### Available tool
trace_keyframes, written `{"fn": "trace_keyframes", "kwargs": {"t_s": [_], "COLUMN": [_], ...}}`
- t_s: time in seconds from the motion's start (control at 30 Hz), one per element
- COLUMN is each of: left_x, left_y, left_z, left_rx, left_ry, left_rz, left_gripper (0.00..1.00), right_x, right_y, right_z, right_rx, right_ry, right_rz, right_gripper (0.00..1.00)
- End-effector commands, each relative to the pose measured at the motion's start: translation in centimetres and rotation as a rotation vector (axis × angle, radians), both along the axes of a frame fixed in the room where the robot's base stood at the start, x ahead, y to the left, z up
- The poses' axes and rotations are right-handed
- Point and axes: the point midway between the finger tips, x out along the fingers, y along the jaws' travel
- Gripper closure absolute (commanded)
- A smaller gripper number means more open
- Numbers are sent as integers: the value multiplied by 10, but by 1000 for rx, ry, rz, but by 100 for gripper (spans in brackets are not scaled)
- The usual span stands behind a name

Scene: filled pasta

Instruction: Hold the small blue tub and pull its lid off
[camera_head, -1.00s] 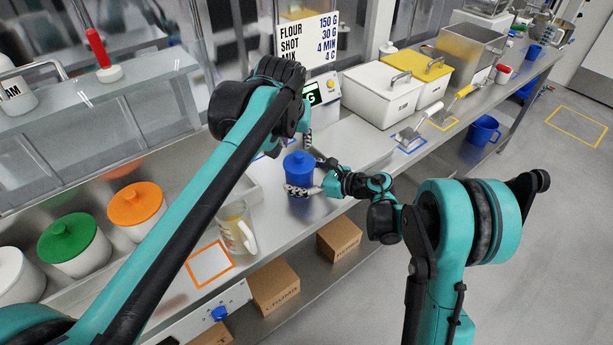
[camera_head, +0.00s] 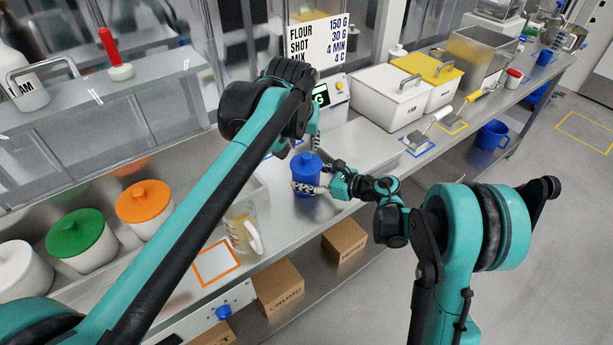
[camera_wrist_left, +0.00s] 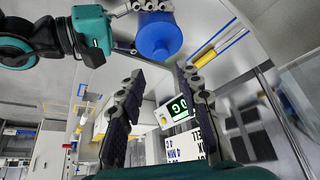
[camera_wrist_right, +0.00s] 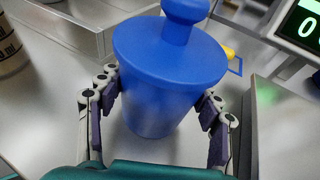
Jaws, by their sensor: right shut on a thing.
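The small blue tub (camera_head: 306,186) stands upright by the counter's front part. Its blue lid (camera_head: 307,164), with a round knob, sits on top; in the right wrist view the lid (camera_wrist_right: 170,55) looks seated all round. My right gripper (camera_head: 312,187) is shut on the tub body below the lid, one finger on each side in the right wrist view (camera_wrist_right: 160,105). My left gripper (camera_wrist_left: 160,72) is open and empty, its fingers spread with the tub's lid (camera_wrist_left: 158,36) beyond the tips.
A scale with a lit display (camera_head: 322,98) stands behind the tub. A glass mug (camera_head: 241,232) is at front left, near an orange-outlined square (camera_head: 216,262). Orange (camera_head: 144,205) and green (camera_head: 78,240) lidded tubs stand left. White bins (camera_head: 385,95) stand right.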

Motion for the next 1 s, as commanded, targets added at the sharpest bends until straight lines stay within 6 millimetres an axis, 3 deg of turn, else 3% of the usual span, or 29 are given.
{"fn": "trace_keyframes", "kwargs": {"t_s": [0.37,0.43,0.57,0.77,1.0], "left_x": [0,0,5,29,56], "left_y": [0,0,-1,-7,-14], "left_z": [0,0,0,0,-10], "left_rx": [0,0,18,123,259], "left_ry": [0,0,15,126,335], "left_rz": [0,0,-22,-169,-463], "left_gripper": [66,55,53,53,53], "right_x": [0,0,0,0,0], "right_y": [0,0,0,0,0], "right_z": [-1,-1,-1,0,0], "right_rx": [-2,-2,-2,-1,-1], "right_ry": [0,0,0,0,0], "right_rz": [1,1,1,1,0], "right_gripper": [78,78,78,78,78]}}
